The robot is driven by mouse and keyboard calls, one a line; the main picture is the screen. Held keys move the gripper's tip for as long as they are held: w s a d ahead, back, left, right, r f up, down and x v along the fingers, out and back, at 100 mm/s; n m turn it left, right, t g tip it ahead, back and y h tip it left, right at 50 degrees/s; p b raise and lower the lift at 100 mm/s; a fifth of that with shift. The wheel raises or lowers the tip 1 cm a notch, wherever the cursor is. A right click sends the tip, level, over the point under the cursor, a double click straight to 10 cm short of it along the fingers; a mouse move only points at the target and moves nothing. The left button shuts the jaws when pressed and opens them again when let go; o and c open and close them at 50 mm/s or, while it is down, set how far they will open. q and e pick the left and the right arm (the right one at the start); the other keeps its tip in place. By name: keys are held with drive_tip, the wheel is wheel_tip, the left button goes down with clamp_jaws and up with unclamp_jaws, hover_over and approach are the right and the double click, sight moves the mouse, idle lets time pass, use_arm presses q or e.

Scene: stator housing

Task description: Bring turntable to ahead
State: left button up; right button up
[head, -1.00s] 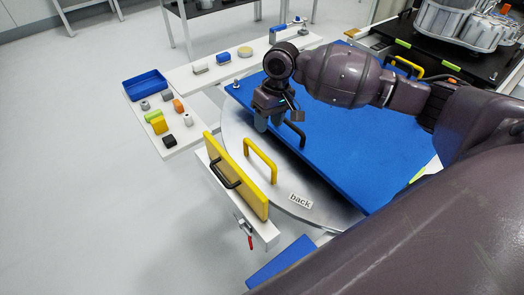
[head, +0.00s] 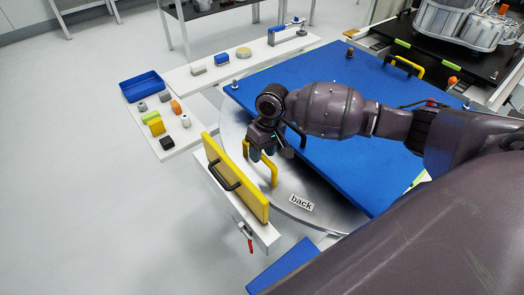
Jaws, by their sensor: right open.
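The turntable is a round silver disc (head: 237,120) in the middle of the head view, with a blue board (head: 375,155) covering much of it. A label reading "back" (head: 301,202) lies on its near rim. A yellow handle (head: 274,177) stands on the disc near the left rim. My right gripper (head: 263,154) is open, pointing down at the yellow handle and overlapping its upper part. I cannot tell whether the fingers touch it or straddle it. My right arm hides part of the blue board. My left gripper is not in view.
A yellow panel with a black handle (head: 235,175) stands upright on a white bracket beside the disc's left rim. White side shelves hold a blue tray (head: 143,86) and several small parts. A black table (head: 455,65) with a metal housing stands at the back right.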

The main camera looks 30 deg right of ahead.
drive_tip(key=shift+c, duration=0.2)
clamp_jaws()
